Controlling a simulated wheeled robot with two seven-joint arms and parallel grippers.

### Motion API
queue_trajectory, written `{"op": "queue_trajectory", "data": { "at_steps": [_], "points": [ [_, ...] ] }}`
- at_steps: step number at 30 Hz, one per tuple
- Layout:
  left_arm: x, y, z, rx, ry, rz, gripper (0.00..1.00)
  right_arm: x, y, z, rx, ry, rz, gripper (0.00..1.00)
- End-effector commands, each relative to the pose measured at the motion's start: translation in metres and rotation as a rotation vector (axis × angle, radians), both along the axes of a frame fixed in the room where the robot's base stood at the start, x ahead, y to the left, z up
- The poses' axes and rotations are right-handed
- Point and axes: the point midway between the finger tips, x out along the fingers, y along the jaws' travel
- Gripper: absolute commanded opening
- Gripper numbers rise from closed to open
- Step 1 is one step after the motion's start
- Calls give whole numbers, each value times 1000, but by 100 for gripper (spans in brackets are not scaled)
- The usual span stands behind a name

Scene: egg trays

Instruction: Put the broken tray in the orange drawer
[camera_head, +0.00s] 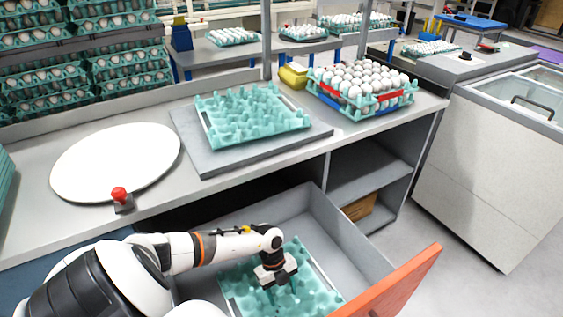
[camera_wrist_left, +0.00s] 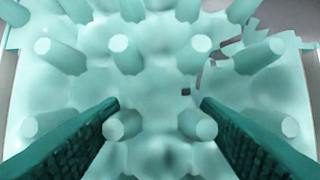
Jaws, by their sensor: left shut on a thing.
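The broken tray (camera_head: 320,296) is a teal egg tray inside the open orange drawer (camera_head: 392,284), which has a grey interior and an orange front. In the left wrist view the tray (camera_wrist_left: 150,85) fills the picture, with a jagged broken edge at upper right. My left gripper (camera_head: 277,284) reaches down into the drawer over the tray. In the left wrist view its two dark teal fingers (camera_wrist_left: 160,103) are around the tray's pegs, shut on the tray. Whether the tray rests on the drawer floor is hidden. My right gripper is not in view.
Another empty teal tray (camera_head: 250,117) lies on a grey board (camera_head: 190,140) on the counter above. A tray of white eggs (camera_head: 362,88), a yellow container (camera_head: 293,76), a white disc (camera_head: 115,160) and a red button (camera_head: 119,193) are also there. Open shelves (camera_head: 370,172) stand beside the drawer.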

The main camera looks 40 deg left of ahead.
Motion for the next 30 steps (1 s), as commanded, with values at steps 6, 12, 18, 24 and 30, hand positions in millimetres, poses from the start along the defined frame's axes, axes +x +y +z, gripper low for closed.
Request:
{"op": "queue_trajectory", "data": {
  "at_steps": [6, 12, 18, 24, 30],
  "points": [
    [0, 0, 0, 0, -1, 0, 24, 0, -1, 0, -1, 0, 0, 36],
    [0, 0, -4, 0, -1, 0, 24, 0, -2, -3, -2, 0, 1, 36],
    [1, 0, -10, 0, -1, -1, 24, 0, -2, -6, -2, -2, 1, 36],
    [0, 0, -17, 0, -1, 0, 24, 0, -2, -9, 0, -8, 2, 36],
    [0, 0, -20, 0, -1, 0, 24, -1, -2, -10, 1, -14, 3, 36]
  ]
}}
